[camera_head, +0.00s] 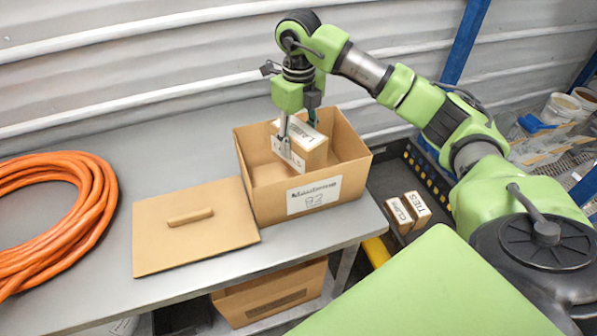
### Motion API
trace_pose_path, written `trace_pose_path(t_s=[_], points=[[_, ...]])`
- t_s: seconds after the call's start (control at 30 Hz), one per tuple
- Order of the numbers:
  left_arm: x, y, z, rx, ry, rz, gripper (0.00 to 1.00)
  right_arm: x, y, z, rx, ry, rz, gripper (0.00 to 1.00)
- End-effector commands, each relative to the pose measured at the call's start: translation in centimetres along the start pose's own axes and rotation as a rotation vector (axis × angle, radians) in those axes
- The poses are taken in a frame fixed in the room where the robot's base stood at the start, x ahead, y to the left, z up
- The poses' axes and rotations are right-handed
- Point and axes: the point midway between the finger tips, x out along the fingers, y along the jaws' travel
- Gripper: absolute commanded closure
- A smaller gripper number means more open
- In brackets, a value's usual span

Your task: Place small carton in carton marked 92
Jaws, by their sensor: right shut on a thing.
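The open carton marked 92 (266,207) stands on the grey bench at its right end, with its label facing me. My right gripper (293,148) reaches down into it from above and is shut on a small carton (314,153). The small carton has a white label strip on top and another on its side, whose text is partly hidden by the fingers. It is inside the walls of the carton marked 92; I cannot tell whether it touches the bottom. My left gripper is not in view.
A flat brown lid with a handle (195,228) lies left of the carton on the bench (150,180). A coiled orange hose (95,220) lies further left. Two small cartons, labelled CLIPS (400,215) and TIES (416,208), sit in a dark tray at right. Another carton (270,295) is below the bench.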

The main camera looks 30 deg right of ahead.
Motion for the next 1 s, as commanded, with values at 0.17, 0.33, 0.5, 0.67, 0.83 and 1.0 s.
trace_pose_path(t_s=[0.17, 0.33, 0.5, 0.67, 0.83, 1.0], points=[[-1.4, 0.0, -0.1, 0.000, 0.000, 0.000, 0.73, 2.8, 0.0, -0.1, 0.000, 0.003, 0.001, 0.81], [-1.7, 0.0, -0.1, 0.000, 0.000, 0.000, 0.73, 4.1, 0.0, 0.0, 0.001, 0.001, 0.000, 0.81], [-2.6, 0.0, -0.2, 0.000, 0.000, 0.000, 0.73, 6.3, 0.0, -0.1, 0.001, 0.004, 0.001, 0.81], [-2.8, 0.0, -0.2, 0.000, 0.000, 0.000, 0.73, 7.6, 0.0, 0.0, 0.000, -0.001, 0.000, 0.81], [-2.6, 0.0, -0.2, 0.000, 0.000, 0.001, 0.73, 7.6, 0.0, 0.0, 0.000, -0.001, 0.000, 0.81], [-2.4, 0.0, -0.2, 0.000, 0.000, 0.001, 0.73, 7.9, -0.1, 0.0, 0.000, 0.000, -0.001, 0.40]])
